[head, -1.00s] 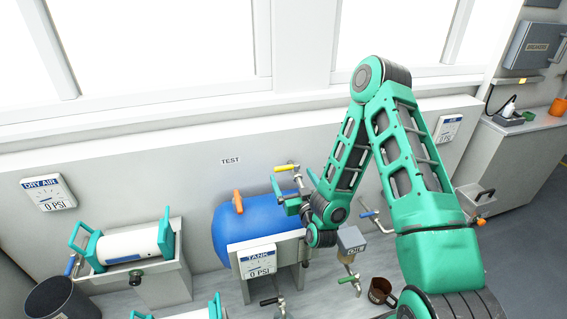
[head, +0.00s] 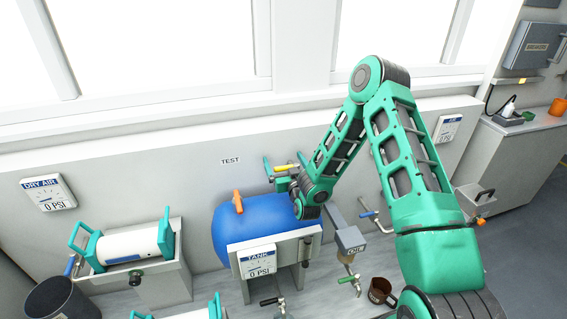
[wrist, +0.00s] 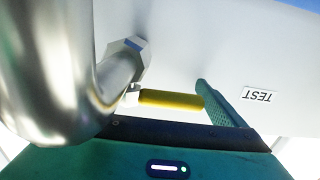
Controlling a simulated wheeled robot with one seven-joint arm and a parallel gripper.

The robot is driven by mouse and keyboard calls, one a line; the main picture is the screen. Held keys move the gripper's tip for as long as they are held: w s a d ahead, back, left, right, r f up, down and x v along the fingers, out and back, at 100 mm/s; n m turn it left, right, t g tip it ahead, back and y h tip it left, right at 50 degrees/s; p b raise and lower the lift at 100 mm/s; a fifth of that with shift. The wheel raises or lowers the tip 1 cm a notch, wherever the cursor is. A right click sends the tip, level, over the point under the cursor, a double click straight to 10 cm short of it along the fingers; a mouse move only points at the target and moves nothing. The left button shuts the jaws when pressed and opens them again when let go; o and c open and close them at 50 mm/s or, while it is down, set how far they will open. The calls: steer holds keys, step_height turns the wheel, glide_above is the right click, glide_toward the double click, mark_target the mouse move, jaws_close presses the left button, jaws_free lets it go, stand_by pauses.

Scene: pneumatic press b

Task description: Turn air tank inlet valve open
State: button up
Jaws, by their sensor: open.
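The blue air tank (head: 258,222) stands by the wall with an orange lever (head: 238,202) on top. A valve with a yellow handle (head: 285,168) sits on piping just right of and above the tank; the handle points left in the head view. My gripper (head: 284,163) is open around the yellow handle area. In the wrist view the yellow handle (wrist: 172,99) lies just beyond the gripper's dark palm edge, beside one teal finger (wrist: 222,103). The other finger is hidden, probably behind the large metal pipe (wrist: 55,65). I cannot tell whether the handle is touched.
The tank gauge (head: 259,262) reads 0 PSI, as does the dry air gauge (head: 48,193). A green-handled valve (head: 348,279) and a grey oil box (head: 350,240) are lower right. The wall carries a TEST label (head: 230,160).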

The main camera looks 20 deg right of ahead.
steer(key=c, duration=1.5)
